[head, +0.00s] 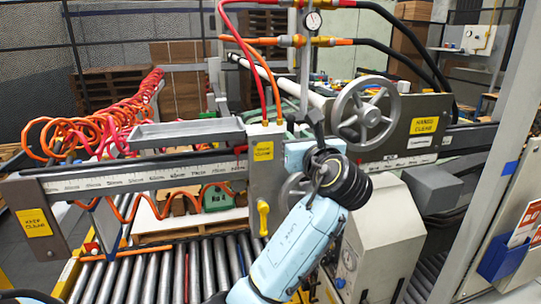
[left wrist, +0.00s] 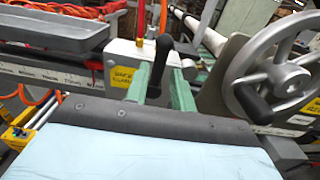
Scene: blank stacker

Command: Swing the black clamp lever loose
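The black clamp lever (left wrist: 160,61) stands nearly upright in the left wrist view, in front of the pale carriage block. My left gripper (left wrist: 160,82) reaches toward it with its two green fingers apart. The lever shows between the fingers, with a narrow gap on the right side. I cannot tell whether it touches the left finger. In the head view my left gripper (head: 303,146) is up against the carriage beside the handwheel, and my own black wrist hides much of it. A dark lever-like part (head: 317,126) shows just above it. My right gripper is in neither view.
A grey spoked handwheel (head: 365,115) stands close to the right of my left gripper. A grey tray (head: 186,133) and a ruled beam (head: 130,180) extend left. Rollers (head: 150,275) lie below.

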